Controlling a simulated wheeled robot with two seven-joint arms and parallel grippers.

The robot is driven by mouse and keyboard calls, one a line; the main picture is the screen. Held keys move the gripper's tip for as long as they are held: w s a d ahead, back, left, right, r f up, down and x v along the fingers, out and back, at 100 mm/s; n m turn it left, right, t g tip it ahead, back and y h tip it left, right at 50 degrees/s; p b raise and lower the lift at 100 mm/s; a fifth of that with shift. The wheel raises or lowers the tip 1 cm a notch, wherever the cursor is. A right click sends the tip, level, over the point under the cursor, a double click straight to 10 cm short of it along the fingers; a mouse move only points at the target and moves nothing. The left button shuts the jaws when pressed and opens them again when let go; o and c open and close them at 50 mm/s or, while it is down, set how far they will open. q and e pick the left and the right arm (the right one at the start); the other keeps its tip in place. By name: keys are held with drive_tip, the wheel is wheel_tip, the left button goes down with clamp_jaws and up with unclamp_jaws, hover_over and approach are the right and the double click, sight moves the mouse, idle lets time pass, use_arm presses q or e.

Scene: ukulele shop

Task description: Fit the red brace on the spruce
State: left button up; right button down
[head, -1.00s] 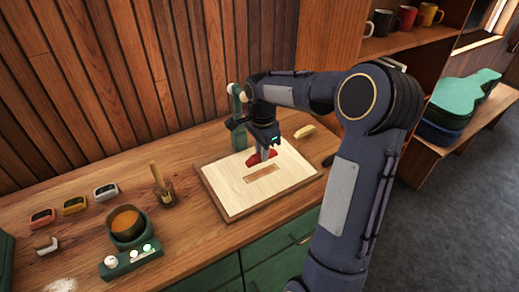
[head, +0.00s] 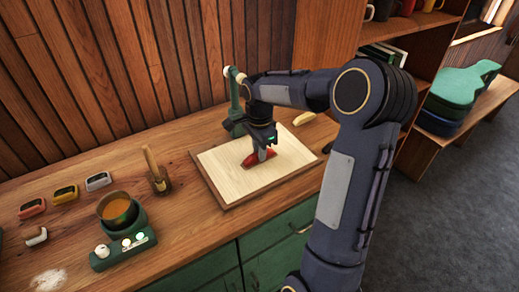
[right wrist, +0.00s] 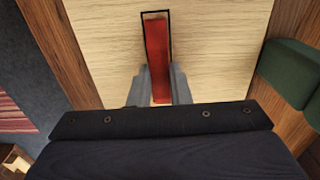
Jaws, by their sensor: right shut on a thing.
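The pale spruce plate (head: 222,170) lies flat on a wooden-edged board on the bench. It fills much of the right wrist view (right wrist: 225,45). The red brace (head: 250,161) is between the fingers of my right gripper (head: 264,153), low over the middle of the plate. In the right wrist view, the fingers (right wrist: 158,92) are shut on the near part of the brace (right wrist: 157,55). A dark rectangular outline on the spruce shows around the brace's far end. The brace lies over this outline, slightly askew to it. I cannot tell whether it touches the spruce. My left gripper is not in view.
A green stand (head: 235,112) rises behind the plate. A pale yellow block (head: 303,118) lies right of it. A glue pot (head: 118,212) on a green base, a brush in a holder (head: 157,178) and small clips stand to the left.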

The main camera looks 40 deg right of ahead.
idle(0.4)
drive_tip(key=c, duration=1)
unclamp_jaws()
drive_tip(key=shift+r+p, duration=2.75)
drive_tip(key=shift+r, duration=0.8)
